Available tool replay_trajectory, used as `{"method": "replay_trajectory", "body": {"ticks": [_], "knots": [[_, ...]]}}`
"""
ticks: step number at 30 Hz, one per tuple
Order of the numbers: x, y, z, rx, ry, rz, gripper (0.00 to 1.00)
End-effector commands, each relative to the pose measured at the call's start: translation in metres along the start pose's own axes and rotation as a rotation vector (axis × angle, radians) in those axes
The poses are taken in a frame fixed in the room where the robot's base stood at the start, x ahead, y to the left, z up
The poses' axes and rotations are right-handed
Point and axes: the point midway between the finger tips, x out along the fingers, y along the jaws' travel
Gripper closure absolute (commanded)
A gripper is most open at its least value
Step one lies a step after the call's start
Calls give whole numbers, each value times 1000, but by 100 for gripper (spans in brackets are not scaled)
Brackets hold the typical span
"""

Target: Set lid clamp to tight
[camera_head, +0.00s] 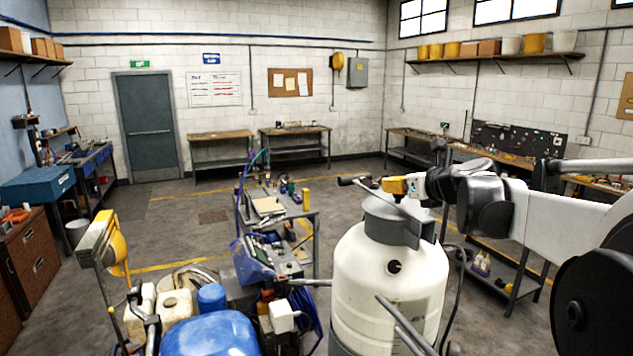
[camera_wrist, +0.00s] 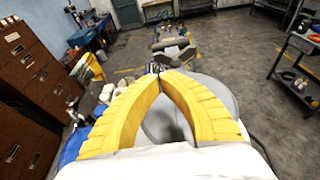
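The large white tank (camera_head: 390,290) stands at the front right of the middle, with a grey lid and collar (camera_head: 392,222) on top. My gripper (camera_head: 392,187), with yellow fingers, is just above the lid. A dark handle (camera_head: 354,181) shows at the left of the fingertips; I cannot tell whether it is the lid clamp or touches them. In the wrist view, the yellow fingers of my gripper (camera_wrist: 161,76) come together at the tips, with nothing clearly held between them. The grey lid (camera_wrist: 215,92) lies below and behind the fingers. The clamp's setting cannot be made out.
A cart (camera_head: 305,235) stands behind. A low shelf (camera_head: 500,280) is at the right. Open floor lies at the back left.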

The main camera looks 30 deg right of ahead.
Motion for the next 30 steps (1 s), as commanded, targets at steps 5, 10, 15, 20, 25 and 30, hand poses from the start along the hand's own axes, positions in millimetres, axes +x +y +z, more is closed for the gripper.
{"method": "replay_trajectory", "body": {"ticks": [5,10,15,20,25,30], "knots": [[8,0,0,-3,1,1,100],[35,1,1,-3,1,3,100],[67,1,1,-4,1,2,100],[89,0,1,-4,1,1,100],[99,1,0,-3,1,1,100],[100,1,0,-3,1,0,100]]}}
